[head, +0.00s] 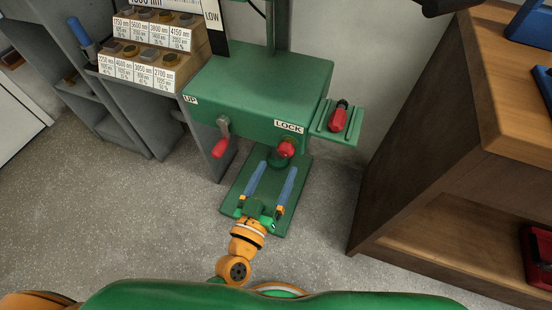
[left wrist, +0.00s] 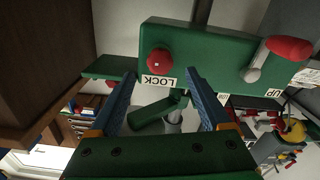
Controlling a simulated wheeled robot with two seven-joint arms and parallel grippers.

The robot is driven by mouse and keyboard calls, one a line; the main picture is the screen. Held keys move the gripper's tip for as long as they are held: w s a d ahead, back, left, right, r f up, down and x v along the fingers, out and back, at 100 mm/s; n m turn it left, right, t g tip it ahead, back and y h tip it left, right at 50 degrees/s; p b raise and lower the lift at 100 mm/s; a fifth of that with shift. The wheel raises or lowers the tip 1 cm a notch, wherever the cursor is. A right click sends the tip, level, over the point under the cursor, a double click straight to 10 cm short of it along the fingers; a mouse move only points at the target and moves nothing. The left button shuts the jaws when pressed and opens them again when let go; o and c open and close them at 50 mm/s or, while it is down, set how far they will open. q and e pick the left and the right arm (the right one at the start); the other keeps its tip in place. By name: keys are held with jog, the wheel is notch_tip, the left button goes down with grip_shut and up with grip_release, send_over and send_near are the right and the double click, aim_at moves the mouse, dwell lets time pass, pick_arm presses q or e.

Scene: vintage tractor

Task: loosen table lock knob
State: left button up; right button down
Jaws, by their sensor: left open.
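The table lock knob (head: 285,148) is a round red knob on the front of a green machine table (head: 262,85), just below the LOCK label (head: 289,127). It also shows in the left wrist view (left wrist: 158,62), upside down relative to the label, between and beyond the fingertips. My left gripper (head: 276,165) is open and empty, its two blue fingers spread and pointing toward the knob. In the left wrist view the fingertips (left wrist: 161,76) stand apart on either side of the LOCK label, with a gap to the knob. My right gripper is not visible.
A red-handled crank (head: 220,147) sits by the UP label to the left. A side shelf (head: 358,126) holds a red object (head: 338,117). A wooden bench (head: 440,150) stands right, grey shelving left; open floor is between.

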aim_at(284, 154)
pick_arm(q)
jog(key=x, duration=0.6)
jog(key=shift+r, duration=0.1)
grip_shut()
